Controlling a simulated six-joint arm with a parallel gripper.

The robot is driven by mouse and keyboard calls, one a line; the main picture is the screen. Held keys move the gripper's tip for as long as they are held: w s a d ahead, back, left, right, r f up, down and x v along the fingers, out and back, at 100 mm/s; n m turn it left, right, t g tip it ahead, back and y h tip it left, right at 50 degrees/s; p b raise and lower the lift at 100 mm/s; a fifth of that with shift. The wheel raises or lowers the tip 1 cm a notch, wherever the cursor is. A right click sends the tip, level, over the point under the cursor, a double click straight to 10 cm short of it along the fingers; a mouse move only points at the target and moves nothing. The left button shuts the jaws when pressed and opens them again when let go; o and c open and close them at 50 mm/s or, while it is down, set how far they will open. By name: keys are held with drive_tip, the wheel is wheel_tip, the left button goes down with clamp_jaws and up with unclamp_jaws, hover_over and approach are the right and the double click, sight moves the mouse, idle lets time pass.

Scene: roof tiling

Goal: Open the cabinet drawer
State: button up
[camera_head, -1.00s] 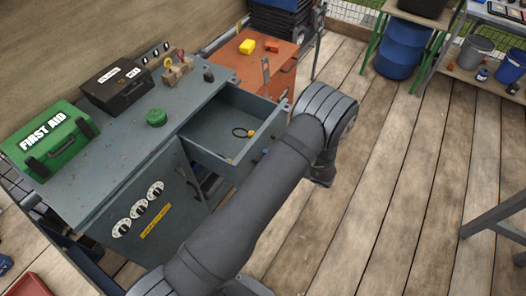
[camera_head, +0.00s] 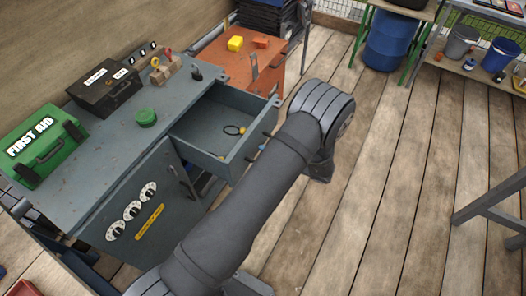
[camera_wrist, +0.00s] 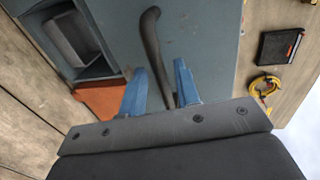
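The blue-grey cabinet (camera_head: 105,170) stands at the left of the head view. Its top drawer (camera_head: 222,112) is pulled out, with a dark ring and a small yellow item inside. In the wrist view my gripper (camera_wrist: 160,88) shows two blue fingers, spread apart. A dark curved handle (camera_wrist: 151,35) on a blue-grey panel (camera_wrist: 200,30) runs down between the fingers. Gaps show beside it, and I cannot tell whether either finger touches it.
An orange cabinet (camera_head: 262,65) adjoins behind. A blue barrel (camera_head: 387,42) stands farther back.

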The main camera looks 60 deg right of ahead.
drive_tip(key=v, duration=1.5)
drive_tip(key=shift+s, duration=0.2)
drive_tip(key=x, duration=1.7)
drive_tip(key=shift+w, duration=0.25)
drive_tip(key=v, duration=1.6)
drive_tip(key=shift+s, duration=0.25)
drive_tip(key=shift+s+r, duration=0.1)
drive_tip(key=shift+x, duration=8.5)
